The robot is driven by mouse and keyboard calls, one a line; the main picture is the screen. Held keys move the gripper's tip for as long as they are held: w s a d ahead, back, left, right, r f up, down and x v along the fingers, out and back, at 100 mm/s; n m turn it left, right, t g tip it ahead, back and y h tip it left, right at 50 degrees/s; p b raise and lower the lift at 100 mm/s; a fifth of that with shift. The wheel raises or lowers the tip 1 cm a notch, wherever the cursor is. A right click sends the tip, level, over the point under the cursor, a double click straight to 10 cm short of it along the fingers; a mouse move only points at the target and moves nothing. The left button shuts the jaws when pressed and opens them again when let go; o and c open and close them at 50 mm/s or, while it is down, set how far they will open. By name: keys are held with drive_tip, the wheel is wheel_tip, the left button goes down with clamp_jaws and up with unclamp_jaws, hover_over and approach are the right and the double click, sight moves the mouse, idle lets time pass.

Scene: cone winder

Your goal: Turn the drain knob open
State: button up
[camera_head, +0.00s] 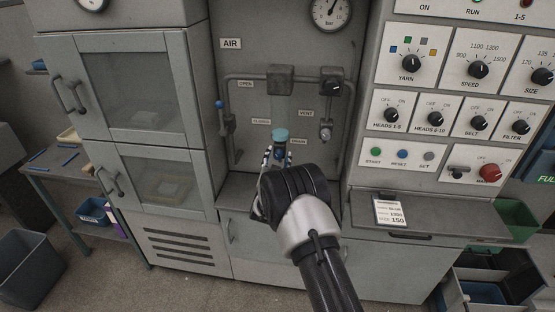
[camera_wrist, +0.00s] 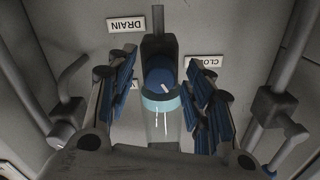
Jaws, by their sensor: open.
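The drain knob (camera_wrist: 158,78) is a round blue knob with a white mark, below a dark block on the air panel. In the wrist view the mark slants toward the lower right. A DRAIN label (camera_wrist: 126,25) and a partly hidden CLOSED label (camera_wrist: 203,62) flank it. A clear bowl with a teal collar (camera_wrist: 161,104) shows beside the knob; the collar also shows in the head view (camera_head: 280,134). My gripper (camera_wrist: 160,92) is open, its blue-padded fingers on either side of the knob. Contact cannot be told. In the head view my gripper (camera_head: 278,158) partly hides the knob.
A cabinet with glass doors (camera_head: 130,85) stands left. A control panel (camera_head: 455,85) and a ledge (camera_head: 440,215) are at right.

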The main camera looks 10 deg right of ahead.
drive_tip(key=shift+s, duration=0.1)
drive_tip(key=v, duration=1.2)
drive_tip(key=s+a+n+b, duration=0.1)
drive_tip(key=s+a+b, duration=0.1)
drive_tip(key=s+b, duration=0.3)
drive_tip(key=shift+h, duration=0.3)
drive_tip(key=b+x, duration=0.3)
drive_tip(key=x, duration=1.4)
drive_tip(key=shift+a+b, duration=0.15)
drive_tip(key=shift+b, duration=0.25)
drive_tip(key=shift+c, duration=0.3)
drive_tip(key=c, duration=1)
